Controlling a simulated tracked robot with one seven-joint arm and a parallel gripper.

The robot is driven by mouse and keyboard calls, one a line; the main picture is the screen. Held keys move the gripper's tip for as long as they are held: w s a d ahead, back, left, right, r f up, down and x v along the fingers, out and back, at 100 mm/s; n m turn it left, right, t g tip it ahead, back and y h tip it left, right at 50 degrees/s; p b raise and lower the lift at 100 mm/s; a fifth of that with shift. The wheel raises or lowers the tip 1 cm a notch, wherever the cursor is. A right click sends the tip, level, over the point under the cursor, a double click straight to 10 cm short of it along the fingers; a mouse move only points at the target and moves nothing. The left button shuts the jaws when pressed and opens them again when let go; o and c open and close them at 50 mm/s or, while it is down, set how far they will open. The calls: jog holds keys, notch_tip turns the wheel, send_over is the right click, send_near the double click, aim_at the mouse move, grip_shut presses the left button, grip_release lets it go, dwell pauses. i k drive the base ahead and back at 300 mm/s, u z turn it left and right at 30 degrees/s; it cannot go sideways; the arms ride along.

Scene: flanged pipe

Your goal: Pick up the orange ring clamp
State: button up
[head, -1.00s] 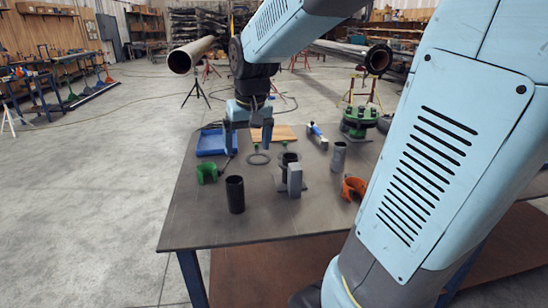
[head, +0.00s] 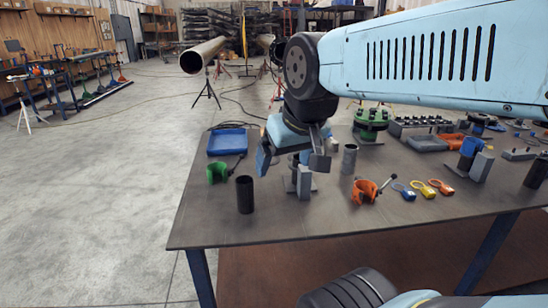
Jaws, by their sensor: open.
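The orange ring clamp (head: 365,191) lies on the dark table right of centre, an open C-shaped piece with a dark handle at its right. My gripper (head: 292,164) is open, with its fingers pointing down. It is above the table, to the left of the orange clamp and apart from it, over the upright grey block (head: 304,182). Nothing shows between the fingers. The gripper and wrist hide part of the table behind them.
A green clamp (head: 217,172), a black cylinder (head: 245,195) and a blue tray (head: 227,142) stand left. A grey cylinder (head: 348,160) stands just behind the orange clamp. Free table lies in front of the clamp.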

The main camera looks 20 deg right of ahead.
aim_at(361, 187)
jog(key=u, duration=2.2)
jog(key=i, duration=0.05)
jog(key=z, duration=3.4)
